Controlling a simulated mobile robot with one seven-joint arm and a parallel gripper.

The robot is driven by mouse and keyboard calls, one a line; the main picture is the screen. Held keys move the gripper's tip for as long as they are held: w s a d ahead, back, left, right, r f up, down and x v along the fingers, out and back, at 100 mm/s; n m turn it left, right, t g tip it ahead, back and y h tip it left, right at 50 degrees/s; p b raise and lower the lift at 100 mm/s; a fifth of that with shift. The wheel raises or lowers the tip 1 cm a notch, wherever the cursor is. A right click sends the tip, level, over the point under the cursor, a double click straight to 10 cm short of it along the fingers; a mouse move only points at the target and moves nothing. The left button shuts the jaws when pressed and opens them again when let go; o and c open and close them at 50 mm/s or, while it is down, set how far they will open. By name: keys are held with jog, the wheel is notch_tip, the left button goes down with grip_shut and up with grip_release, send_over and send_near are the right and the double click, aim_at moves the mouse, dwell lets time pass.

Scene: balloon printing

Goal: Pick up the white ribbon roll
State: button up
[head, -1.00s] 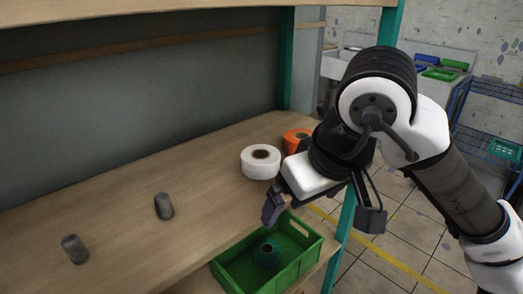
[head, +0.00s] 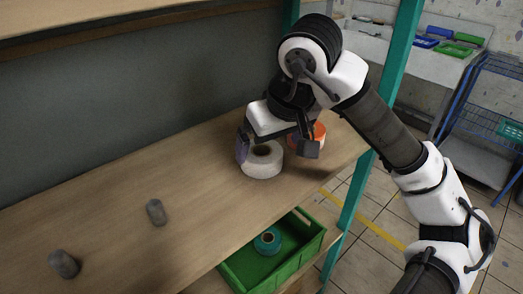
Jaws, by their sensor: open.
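The white ribbon roll (head: 262,165) lies flat on the wooden shelf, its round core hole facing up. My gripper (head: 275,151) is open just above it. One dark finger is at the roll's left side and the other is at its right, nearer the orange roll. The top of the roll is partly covered by the gripper. I cannot tell whether the fingers touch the roll.
An orange roll (head: 319,132) sits right behind the white one, partly hidden by my gripper. Two grey cylinders (head: 156,212) (head: 64,264) stand at the left. A green crate (head: 308,249) holding a teal roll (head: 268,241) is below. A teal post (head: 386,105) stands at the right.

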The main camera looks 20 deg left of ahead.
aim_at(261, 150)
jog(key=shift+w+a, duration=0.4)
jog(key=shift+w+a+p+x, duration=0.15)
jog(key=shift+p+x, duration=0.2)
jog(key=shift+x, duration=1)
jog(key=shift+w+a+p+x, duration=0.1)
jog(key=shift+p+x, duration=0.25)
jog(key=shift+x, duration=0.95)
jog(key=shift+r, duration=0.15)
jog(key=shift+c, duration=0.3)
jog(key=c, duration=1)
